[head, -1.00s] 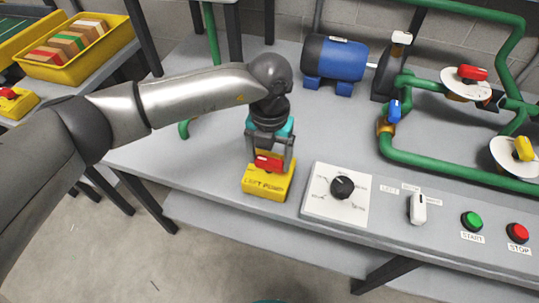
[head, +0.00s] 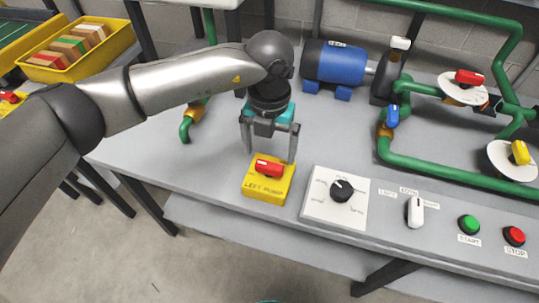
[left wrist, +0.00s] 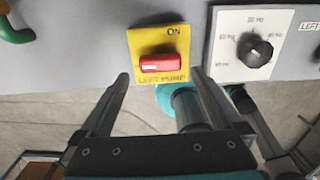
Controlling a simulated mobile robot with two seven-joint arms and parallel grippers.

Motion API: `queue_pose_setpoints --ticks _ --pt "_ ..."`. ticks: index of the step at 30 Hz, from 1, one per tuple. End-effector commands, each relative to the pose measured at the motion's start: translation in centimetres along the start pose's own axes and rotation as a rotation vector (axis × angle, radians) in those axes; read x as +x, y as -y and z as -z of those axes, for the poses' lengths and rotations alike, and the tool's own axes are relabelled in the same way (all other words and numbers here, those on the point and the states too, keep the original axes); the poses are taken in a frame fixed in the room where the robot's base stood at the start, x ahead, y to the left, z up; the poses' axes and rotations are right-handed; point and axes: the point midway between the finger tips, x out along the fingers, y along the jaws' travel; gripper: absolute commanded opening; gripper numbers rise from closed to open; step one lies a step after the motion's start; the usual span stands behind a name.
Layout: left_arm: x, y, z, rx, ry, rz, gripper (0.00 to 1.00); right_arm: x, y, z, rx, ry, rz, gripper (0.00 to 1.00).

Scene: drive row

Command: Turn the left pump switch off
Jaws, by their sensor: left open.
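The left pump switch is a red handle (head: 268,168) on a yellow box (head: 266,193) marked LEFT PUMP, near the bench's front edge. In the left wrist view the red handle (left wrist: 162,63) lies crosswise on the yellow plate (left wrist: 143,38), below the word ON, and parallel to the LEFT PUMP label. No other position word is readable. My left gripper (head: 269,156) is open, its fingers spread just above and behind the switch, holding nothing. In the left wrist view the fingertips of my left gripper (left wrist: 160,75) are on either side of the handle, apart from it. My right gripper is not in view.
A black dial (head: 342,189) on a white plate sits right of the switch. Farther right are a white selector (head: 415,211), a green START button (head: 469,224) and a red STOP button (head: 514,236). A blue motor (head: 334,62) and green pipes (head: 440,169) stand behind.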

Motion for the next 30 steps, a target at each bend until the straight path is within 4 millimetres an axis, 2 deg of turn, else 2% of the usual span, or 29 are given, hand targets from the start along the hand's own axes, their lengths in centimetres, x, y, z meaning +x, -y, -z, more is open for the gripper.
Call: queue_pose_setpoints --ticks 1,6,12,18,30 --pt "-1.7 0.0 -0.1 0.000 0.005 0.001 1.00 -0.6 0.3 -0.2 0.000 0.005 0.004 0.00" --pt "-5.8 0.0 -0.1 -0.001 0.004 0.001 1.00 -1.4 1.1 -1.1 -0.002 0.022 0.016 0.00" --pt "-9.2 0.0 -0.1 -0.001 0.003 0.000 1.00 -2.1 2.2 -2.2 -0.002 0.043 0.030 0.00" --pt "-10.5 0.0 0.0 -0.001 0.001 0.000 1.00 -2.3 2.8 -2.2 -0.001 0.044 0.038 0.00" --pt "-10.6 0.0 0.0 -0.001 0.000 0.001 1.00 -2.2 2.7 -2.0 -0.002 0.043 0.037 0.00"
